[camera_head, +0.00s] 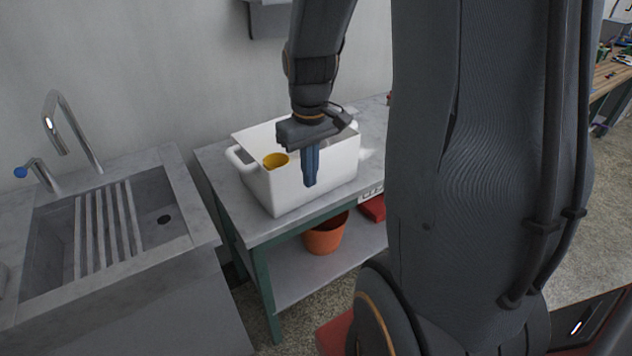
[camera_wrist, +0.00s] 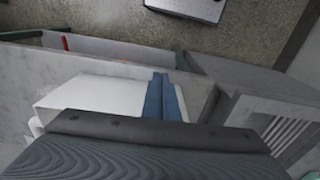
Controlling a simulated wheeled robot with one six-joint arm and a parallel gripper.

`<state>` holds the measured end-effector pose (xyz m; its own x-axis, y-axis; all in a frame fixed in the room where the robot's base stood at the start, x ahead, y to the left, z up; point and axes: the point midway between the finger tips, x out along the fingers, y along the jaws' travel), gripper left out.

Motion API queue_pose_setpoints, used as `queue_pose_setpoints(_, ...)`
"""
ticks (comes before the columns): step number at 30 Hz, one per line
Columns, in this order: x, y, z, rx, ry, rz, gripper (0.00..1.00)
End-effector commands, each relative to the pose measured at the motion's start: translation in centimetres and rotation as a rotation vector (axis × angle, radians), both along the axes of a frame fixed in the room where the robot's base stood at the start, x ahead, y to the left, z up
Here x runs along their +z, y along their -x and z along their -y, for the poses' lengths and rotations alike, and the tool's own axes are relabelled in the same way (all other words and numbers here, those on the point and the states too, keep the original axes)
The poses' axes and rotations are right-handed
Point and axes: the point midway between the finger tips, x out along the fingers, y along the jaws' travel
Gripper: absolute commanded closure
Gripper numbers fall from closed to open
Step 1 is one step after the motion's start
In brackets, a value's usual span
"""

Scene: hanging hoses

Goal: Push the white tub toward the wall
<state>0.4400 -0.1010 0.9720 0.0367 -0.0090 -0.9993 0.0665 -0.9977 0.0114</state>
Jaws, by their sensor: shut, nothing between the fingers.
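The white tub (camera_head: 285,192) stands upright on the grey bench top, its handles at the two ends. A yellow thing (camera_head: 276,160) shows inside it, near the left end. My gripper (camera_head: 310,184) points down at the tub's front side, with its blue fingers together and nothing between them. In the head view the fingers overlap the front wall; I cannot tell whether they touch it. In the wrist view the blue fingers (camera_wrist: 162,92) lie over the tub's white side (camera_wrist: 100,100).
The bench (camera_head: 225,185) stands against the grey wall (camera_head: 180,60). An orange pot (camera_head: 325,236) and a red thing (camera_head: 373,208) are on its lower shelf. A sink (camera_head: 150,225) with a tap (camera_head: 65,125) is at the left. Bare bench top shows left of the tub.

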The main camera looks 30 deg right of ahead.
Motion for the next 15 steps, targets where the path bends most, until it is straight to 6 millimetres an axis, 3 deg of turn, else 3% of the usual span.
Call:
queue_pose_setpoints(1,-0.1,-0.9,2.4,0.001,-0.001,-0.010,1.00)
queue_pose_setpoints(3,0.0,-1.7,4.8,0.018,-0.003,-0.021,1.00)
queue_pose_setpoints(6,0.0,-2.4,7.3,0.037,-0.007,-0.032,1.00)
queue_pose_setpoints(11,-0.6,-2.7,8.4,0.051,-0.010,-0.039,1.00)
queue_pose_setpoints(15,-2.4,-2.5,8.3,0.052,-0.010,-0.042,1.00)
